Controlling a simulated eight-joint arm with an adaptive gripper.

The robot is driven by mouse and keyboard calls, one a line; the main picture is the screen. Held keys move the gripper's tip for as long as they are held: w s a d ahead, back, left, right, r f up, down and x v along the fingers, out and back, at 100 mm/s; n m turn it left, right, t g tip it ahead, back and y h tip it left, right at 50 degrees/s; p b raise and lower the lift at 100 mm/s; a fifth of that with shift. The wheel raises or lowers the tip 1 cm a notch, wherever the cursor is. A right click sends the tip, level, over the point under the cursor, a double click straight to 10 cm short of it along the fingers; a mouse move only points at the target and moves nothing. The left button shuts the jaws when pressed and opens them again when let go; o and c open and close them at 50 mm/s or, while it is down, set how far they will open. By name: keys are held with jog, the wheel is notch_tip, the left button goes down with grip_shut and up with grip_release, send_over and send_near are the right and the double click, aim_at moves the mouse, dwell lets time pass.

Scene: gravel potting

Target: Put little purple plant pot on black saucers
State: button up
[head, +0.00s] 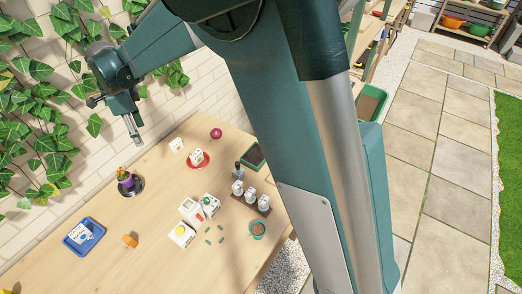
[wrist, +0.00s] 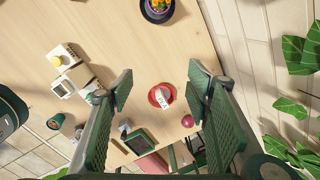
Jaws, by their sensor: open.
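The little purple plant pot (head: 125,182), with yellow and purple tops showing, stands on the black saucer (head: 137,190) on the left part of the wooden table. In the wrist view the purple pot (wrist: 157,9) and the black saucer (wrist: 146,15) are at the top edge, partly cut off; the pot sits within the saucer's rim. My gripper (head: 137,138) is above the table near the brick wall, apart from the pot. In the wrist view my gripper (wrist: 161,84) has its fingers spread wide, with nothing between them.
A red saucer (wrist: 153,98) with a white labelled thing lies below my gripper. A magenta ball (head: 216,133) is near the far end. White boxes (head: 191,211), a rack of small bottles (head: 263,205), a blue tray (head: 76,246) and an orange pot (head: 130,240) stand on the table.

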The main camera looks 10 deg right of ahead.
jog(key=s+d+r+n+t, duration=0.1)
jog(key=s+d+r+n, duration=0.2)
jog(key=d, duration=0.7)
jog(key=s+d+r+n+t, duration=0.1)
jog(key=s+d+r+n, duration=0.15)
jog(key=d+r, duration=0.55)
jog(key=s+d+r+n+t, duration=0.15)
jog(key=s+d, duration=0.25)
jog(key=d, duration=0.8)
jog(key=s+d+f+n+t, duration=0.2)
jog(key=s+d+n, duration=0.6)
jog(key=s+d, duration=1.2)
jog(key=shift+d+f+t+h, duration=0.4)
jog(key=shift+d+f, duration=0.3)
jog(key=shift+d, duration=0.15)
